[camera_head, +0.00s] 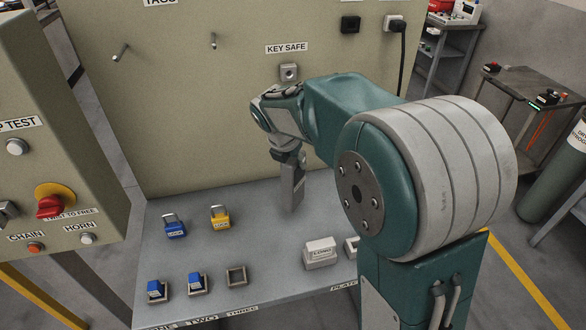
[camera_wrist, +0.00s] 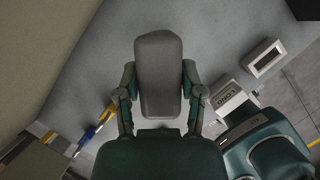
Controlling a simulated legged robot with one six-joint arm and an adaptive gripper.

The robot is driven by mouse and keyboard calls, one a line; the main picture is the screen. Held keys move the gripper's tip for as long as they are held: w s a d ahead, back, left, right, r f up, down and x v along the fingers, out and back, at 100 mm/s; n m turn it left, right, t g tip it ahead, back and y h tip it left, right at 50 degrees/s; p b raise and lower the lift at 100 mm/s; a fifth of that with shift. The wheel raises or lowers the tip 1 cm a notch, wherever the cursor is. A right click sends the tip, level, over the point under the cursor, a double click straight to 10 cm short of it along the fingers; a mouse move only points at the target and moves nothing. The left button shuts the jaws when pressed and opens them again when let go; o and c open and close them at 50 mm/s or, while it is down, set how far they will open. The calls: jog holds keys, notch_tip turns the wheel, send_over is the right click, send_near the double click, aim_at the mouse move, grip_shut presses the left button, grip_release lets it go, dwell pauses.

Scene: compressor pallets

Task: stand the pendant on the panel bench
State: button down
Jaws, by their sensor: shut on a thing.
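My gripper (camera_head: 288,157) is shut on a grey, long block-shaped thing that looks like the pendant (camera_head: 293,188). In the head view it hangs roughly upright below the fingers, over the grey panel bench (camera_head: 265,262). I cannot tell whether its lower end touches the bench top. In the wrist view the pendant (camera_wrist: 158,72) lies between the two fingers of my gripper (camera_wrist: 160,102), with its broad face showing. My own arm hides the right part of the bench.
A blue padlock (camera_head: 175,227) and a yellow padlock (camera_head: 220,217) are to the left. Blue pieces (camera_head: 197,284) sit in holders beside an empty frame (camera_head: 237,276) at the front. A white box (camera_head: 320,253) is at front right. A wall panel (camera_head: 200,120) stands behind.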

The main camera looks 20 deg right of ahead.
jog(key=shift+w+f, duration=0.1)
jog(key=shift+f, duration=1.45)
jog(key=shift+c, duration=1)
grip_release()
jog(key=shift+f, duration=0.15)
jog(key=v, duration=1.2)
jog(key=s+d+f+m+t+y, duration=0.1)
jog(key=s+d+m+t+y, duration=0.1)
jog(key=s+m, duration=2.2)
jog(key=d+m+y, duration=0.1)
jog(key=m, duration=0.2)
jog(key=shift+d+f, duration=0.15)
jog(key=shift+d, duration=0.05)
